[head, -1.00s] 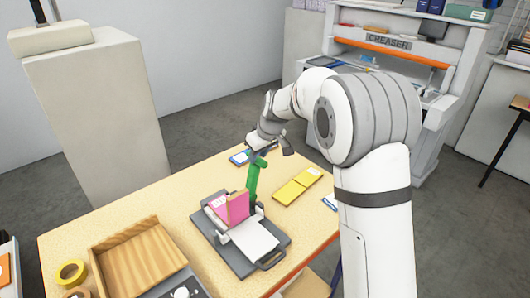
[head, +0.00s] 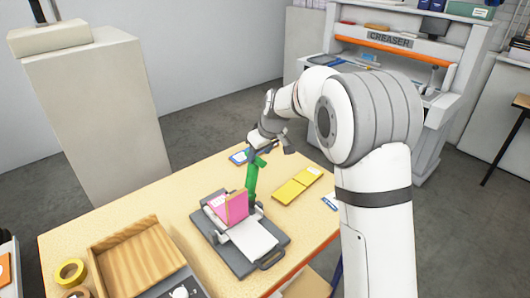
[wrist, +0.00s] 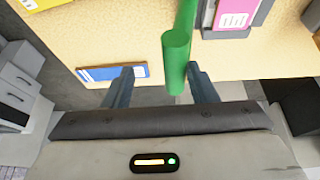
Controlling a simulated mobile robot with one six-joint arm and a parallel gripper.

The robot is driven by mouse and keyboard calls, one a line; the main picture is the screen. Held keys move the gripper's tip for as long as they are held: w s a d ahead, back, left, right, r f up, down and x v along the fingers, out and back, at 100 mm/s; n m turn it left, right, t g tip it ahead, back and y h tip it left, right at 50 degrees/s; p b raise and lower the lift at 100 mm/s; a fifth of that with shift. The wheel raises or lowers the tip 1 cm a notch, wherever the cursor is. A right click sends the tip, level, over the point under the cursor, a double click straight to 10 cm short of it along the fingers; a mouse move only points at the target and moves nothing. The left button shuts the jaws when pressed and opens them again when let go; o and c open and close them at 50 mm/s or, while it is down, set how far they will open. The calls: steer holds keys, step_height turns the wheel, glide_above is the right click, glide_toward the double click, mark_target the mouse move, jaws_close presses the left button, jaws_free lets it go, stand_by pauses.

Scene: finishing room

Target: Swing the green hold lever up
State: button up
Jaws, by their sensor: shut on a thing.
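The green hold lever (head: 251,178) stands nearly upright at the back right of a dark grey device (head: 219,248) on the table. A pink block or booklet (head: 235,208) stands in the device, with a white sheet lying in front. My gripper (head: 258,151) is at the lever's upper end and shut on it. In the wrist view the lever's round end (wrist: 176,48) shows between my two fingers, nearer the right one. The exact contact is hard to see.
A wooden tray (head: 150,228) and tape rolls (head: 70,272) are at the left. A creaser machine (head: 390,42) stands beyond the table.

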steer(key=b+v, duration=0.1)
steer(key=v, duration=0.6)
steer(key=shift+d+r+b, duration=0.15)
steer(key=shift+r+b, duration=0.2)
steer(key=shift+b, duration=0.05)
steer(key=shift+s, duration=0.15)
steer(key=s+d+r+m+h+b, duration=0.1)
steer(key=s+d+m, duration=0.1)
steer(key=s+d, duration=0.5)
steer(key=s+d+m+h, duration=0.15)
steer(key=s+d, duration=0.25)
steer(key=s, duration=0.5)
steer(key=s+d+f+m, duration=0.2)
steer(key=s+d+f, duration=0.1)
steer(key=s, duration=0.5)
steer(key=s+d+f+m+b, duration=0.1)
steer(key=s+d+f+m, duration=0.2)
steer(key=s, duration=0.6)
steer(key=shift+d, duration=0.45)
steer(key=shift+s+f+h, duration=0.1)
steer(key=shift+h, duration=0.15)
